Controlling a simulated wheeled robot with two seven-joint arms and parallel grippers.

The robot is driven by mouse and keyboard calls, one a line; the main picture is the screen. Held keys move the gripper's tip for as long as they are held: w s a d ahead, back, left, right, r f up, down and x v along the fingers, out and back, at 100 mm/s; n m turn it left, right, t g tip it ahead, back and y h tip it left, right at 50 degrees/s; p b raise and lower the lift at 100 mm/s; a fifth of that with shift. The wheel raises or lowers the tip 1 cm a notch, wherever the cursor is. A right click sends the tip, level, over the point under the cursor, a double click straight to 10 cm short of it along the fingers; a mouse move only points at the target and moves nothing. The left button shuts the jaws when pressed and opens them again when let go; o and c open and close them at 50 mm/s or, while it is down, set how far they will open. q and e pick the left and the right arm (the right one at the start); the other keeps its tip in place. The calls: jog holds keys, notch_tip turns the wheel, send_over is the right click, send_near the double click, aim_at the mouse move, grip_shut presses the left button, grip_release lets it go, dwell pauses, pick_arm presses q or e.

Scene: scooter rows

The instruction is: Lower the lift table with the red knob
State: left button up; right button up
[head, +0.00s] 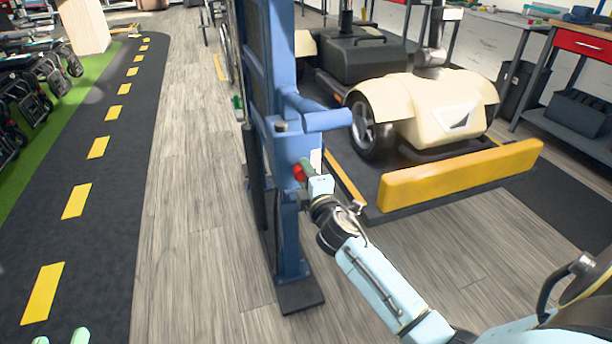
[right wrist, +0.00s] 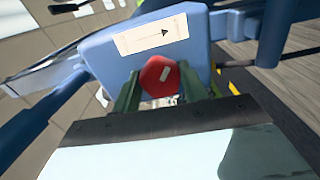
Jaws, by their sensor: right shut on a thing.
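The red knob (head: 299,172) sits on the blue box (head: 290,148) of the blue lift post (head: 273,70). In the right wrist view the knob (right wrist: 159,76) shows a small pale mark on its face, between green fingers. My right gripper (head: 305,171) is shut on the knob; in the right wrist view its fingers (right wrist: 160,92) sit on both sides of it. The lift table (head: 385,192), a dark platform with a yellow front bar, is low over the floor and carries a cream scooter. Two green fingertips of my left gripper (head: 61,338) show apart at the bottom left, with nothing between them.
The cream scooter (head: 425,105) and a dark one (head: 358,60) stand behind the yellow bar (head: 460,176). A workbench (head: 580,42) is at the right. The wooden floor left of the post is clear.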

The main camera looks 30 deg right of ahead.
dwell(0.4)
jog(key=o, duration=1)
pick_arm(q)
jog(key=s+a+f+g+y+p, duration=0.2)
jog(key=s+a+f+g, duration=0.1)
jog(key=f+g, duration=0.3)
notch_tip(320, 180, down, 3)
jog(key=shift+s+r, duration=0.15)
jog(key=shift+s, duration=0.65)
pick_arm(e)
jog(key=v, duration=1.3)
jog(key=shift+s+a, duration=0.15)
jog(key=shift+s, duration=0.05)
